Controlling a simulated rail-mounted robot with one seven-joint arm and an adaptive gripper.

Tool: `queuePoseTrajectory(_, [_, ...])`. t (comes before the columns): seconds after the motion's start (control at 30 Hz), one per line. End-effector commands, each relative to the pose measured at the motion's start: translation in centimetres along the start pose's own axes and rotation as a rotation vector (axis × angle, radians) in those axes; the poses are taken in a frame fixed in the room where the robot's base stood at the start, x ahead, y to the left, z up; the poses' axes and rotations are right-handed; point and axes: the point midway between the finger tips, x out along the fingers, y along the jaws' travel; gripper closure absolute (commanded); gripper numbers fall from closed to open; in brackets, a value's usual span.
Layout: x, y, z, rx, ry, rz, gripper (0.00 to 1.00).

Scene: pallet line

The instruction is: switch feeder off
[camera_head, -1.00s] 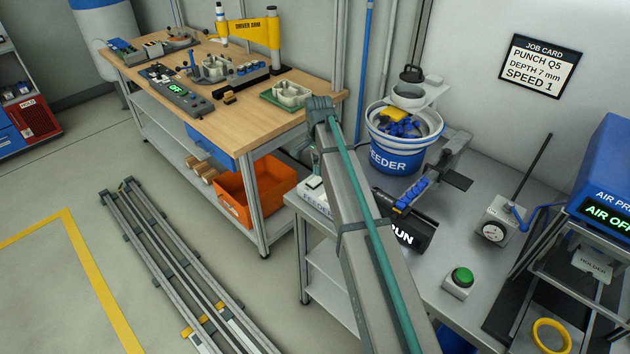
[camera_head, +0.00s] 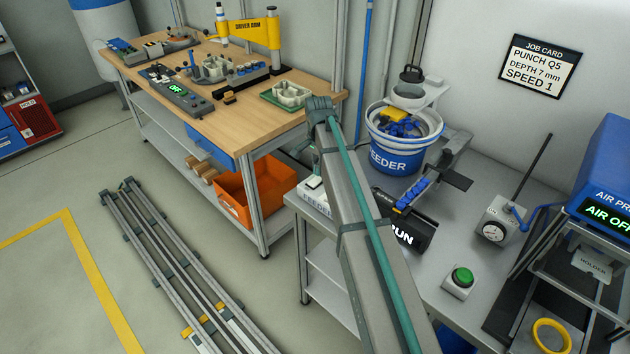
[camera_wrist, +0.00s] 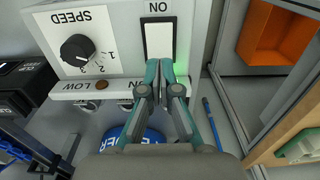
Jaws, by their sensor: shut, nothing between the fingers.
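The feeder control box (camera_wrist: 125,45) fills the upper part of the wrist view, with its lettering turned. It has a speed knob (camera_wrist: 77,50) and a white rocker switch (camera_wrist: 159,41) in a dark frame, with a green glow along its right edge. My gripper (camera_wrist: 166,66) is shut and empty. Its fingertips are at the near end of the rocker; I cannot tell whether they touch it. In the head view the small feeder box (camera_head: 315,197) stands at the bench corner, partly hidden by my arm. The blue feeder bowl (camera_head: 392,160) stands behind it.
An orange bin (camera_head: 255,195) lies under the wooden table (camera_head: 225,110) at left. The air press (camera_head: 605,195) stands at right, showing AIR OFF.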

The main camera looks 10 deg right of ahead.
Motion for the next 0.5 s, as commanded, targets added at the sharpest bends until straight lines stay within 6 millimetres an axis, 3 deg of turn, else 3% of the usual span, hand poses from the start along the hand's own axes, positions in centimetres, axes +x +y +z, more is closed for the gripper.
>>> queuePoseTrajectory(0.5, [0.67, 0.0, 0.0, 0.0, 0.0, 0.0, 1.0])
